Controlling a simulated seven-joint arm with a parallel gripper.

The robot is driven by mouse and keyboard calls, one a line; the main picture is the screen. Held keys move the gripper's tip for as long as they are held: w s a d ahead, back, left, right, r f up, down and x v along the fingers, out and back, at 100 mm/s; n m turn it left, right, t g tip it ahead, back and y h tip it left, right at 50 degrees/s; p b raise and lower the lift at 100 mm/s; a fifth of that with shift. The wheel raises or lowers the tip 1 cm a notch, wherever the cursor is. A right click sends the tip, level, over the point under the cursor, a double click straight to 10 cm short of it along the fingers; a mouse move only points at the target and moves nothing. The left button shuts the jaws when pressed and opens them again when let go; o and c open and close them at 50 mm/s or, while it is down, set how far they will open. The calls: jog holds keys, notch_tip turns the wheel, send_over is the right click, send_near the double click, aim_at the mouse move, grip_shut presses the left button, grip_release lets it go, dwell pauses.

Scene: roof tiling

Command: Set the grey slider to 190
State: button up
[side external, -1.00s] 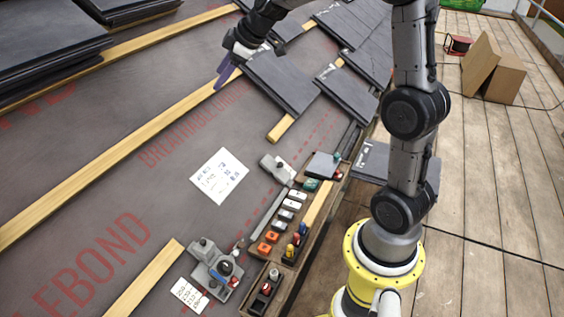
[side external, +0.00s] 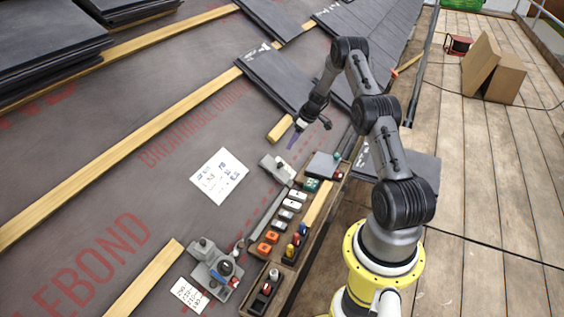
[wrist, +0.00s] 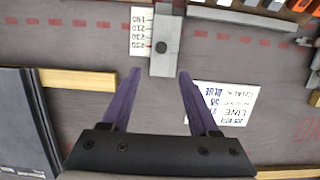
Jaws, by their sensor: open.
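The grey slider (wrist: 165,60) is a blocky piece with a dark round knob, at the top centre of the wrist view. The knob is level with the lower numbers, near 250. My gripper (wrist: 159,72) is open and empty. Its purple fingers point at the slider's near end, one to each side. In the side view my gripper (side external: 291,142) is just above the slider.
A wooden tray (side external: 318,200) with several coloured blocks is to the right. A grey clamp-like device (side external: 215,270) stands nearer the camera. Dark slates (side external: 275,78) and a batten end (side external: 281,128) lie beyond.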

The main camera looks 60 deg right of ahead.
aim_at(281, 164)
jog(key=x, duration=1.3)
jog(key=shift+a+f, duration=0.1)
jog(key=shift+c, duration=0.3)
grip_shut()
jog(key=shift+s, duration=0.1)
dwell(0.7)
